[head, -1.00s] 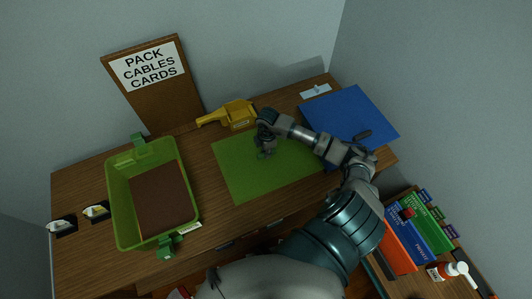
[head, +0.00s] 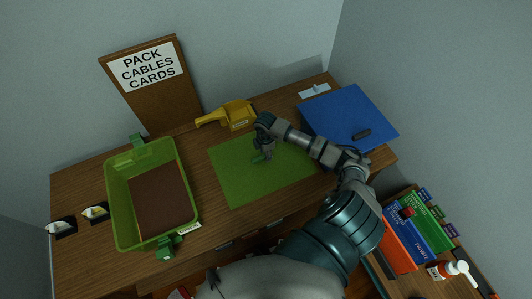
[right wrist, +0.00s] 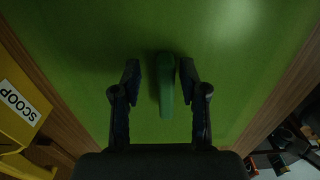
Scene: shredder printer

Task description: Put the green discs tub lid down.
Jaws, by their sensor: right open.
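The green lid (head: 240,180) is a flat green panel lying on the wooden desk, right of the green tub. Its raised green handle (head: 259,158) also shows in the right wrist view (right wrist: 165,88). My right gripper (head: 264,152) is above the lid, with its fingers (right wrist: 159,78) open on either side of the handle. A gap shows on both sides of the handle, slightly wider on the left. The green tub (head: 113,205) stands open on the left, with a brown surface inside. My left gripper is not in view.
A yellow scoop (head: 232,113) lies behind the lid. A blue panel with a dark handle (head: 345,112) lies to the right. A sign board (head: 155,85) stands at the back. Binders (head: 425,230) and a white bottle (head: 456,269) are at the lower right.

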